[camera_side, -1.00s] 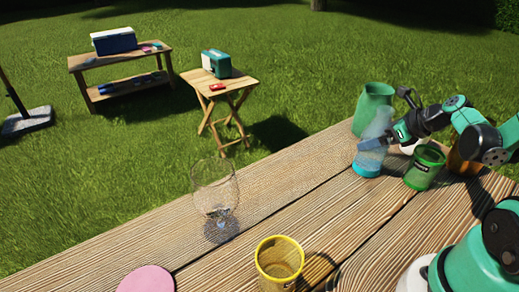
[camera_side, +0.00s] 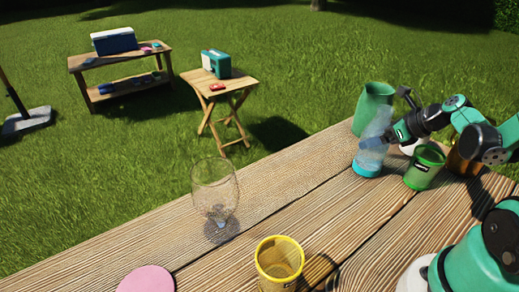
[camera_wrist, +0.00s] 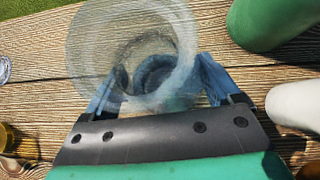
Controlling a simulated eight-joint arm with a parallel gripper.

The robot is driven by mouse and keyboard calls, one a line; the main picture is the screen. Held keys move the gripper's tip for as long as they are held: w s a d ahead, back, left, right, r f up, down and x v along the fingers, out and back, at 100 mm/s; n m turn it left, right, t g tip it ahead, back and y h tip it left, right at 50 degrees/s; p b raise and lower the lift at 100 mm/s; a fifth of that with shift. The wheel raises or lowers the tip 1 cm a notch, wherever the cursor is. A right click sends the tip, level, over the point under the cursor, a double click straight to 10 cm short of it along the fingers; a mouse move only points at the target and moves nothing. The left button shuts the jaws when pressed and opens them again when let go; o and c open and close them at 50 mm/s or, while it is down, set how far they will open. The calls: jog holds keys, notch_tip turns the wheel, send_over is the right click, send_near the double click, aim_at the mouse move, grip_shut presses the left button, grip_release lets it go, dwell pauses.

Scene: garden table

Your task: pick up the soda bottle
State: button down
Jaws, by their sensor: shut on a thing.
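The soda bottle (camera_side: 369,158) is see-through, with a blue-teal lower part. It stands upright near the far edge of the wooden table, at the right of the side view. My gripper (camera_side: 378,142) reaches in from the right and is shut around the bottle's body. In the wrist view, the clear round bottle (camera_wrist: 130,45) sits between the two blue fingers of my gripper (camera_wrist: 160,85). The bottle's base looks to be at the table top; I cannot make out any gap under it.
A green vase (camera_side: 374,101) stands close behind the bottle, and a green cup (camera_side: 425,167) close at its right. A wine glass (camera_side: 215,184), a yellow cup (camera_side: 279,262) and a pink disc (camera_side: 147,280) are at the left. The table between is clear.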

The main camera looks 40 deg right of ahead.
jog(key=shift+r, duration=0.1)
notch_tip(320, 180, up, 20)
jog(key=shift+f, duration=0.2)
dwell(1.2)
dwell(0.8)
